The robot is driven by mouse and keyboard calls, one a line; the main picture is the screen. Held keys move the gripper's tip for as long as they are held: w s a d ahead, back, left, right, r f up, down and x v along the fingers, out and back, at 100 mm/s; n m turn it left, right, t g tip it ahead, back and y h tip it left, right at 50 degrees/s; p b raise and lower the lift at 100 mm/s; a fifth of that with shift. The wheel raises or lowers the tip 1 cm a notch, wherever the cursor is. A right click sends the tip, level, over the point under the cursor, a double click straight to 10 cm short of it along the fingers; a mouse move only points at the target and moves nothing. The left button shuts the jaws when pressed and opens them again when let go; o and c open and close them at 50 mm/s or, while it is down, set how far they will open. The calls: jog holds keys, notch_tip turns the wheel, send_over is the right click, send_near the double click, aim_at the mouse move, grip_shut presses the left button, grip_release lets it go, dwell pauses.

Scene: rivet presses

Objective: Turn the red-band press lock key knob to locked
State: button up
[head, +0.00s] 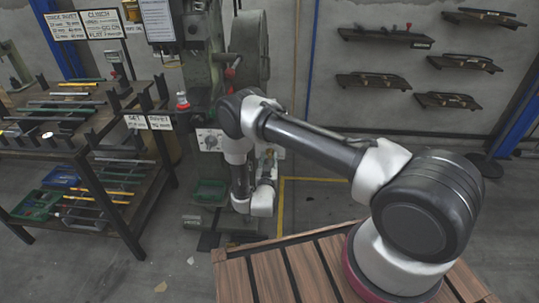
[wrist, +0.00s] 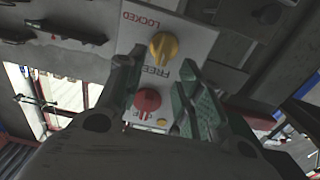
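A pale panel (wrist: 190,42) shows upside down in the wrist view, with a red LOCKED label and a dark FREE label. A yellow knob (wrist: 163,46) sits on it between the two labels; its exact pointing direction is hard to tell. A red knob (wrist: 147,100) lies below it in the picture. My gripper (wrist: 158,85) is open, with one finger on each side of the panel's lower part and nothing clearly held. In the head view the green press (head: 232,72) stands behind my arm. No red band is clearly visible on it.
A dark rack (head: 130,215) with tools and bins stands left of the press. A wooden slatted top (head: 270,275) lies under my arm's base. Wall shelves (head: 385,38) hang at the right. The floor right of the press is mostly clear.

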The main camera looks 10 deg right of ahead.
aim_at(270, 153)
jog(key=shift+x, duration=2.1)
grip_shut()
jog(key=shift+m, duration=0.4)
jog(key=shift+s+d+f+m, duration=0.1)
jog(key=shift+d+f+m, duration=0.2)
jog(key=shift+m, duration=2.55)
jog(key=shift+s+d+f+m, duration=0.1)
jog(key=shift+d+f+m, duration=0.2)
jog(key=shift+m, duration=2.5)
jog(key=shift+s+d+f+m, duration=0.1)
jog(key=shift+d+f+m, duration=0.2)
jog(key=shift+m, duration=2.55)
jog(key=shift+f, duration=0.1)
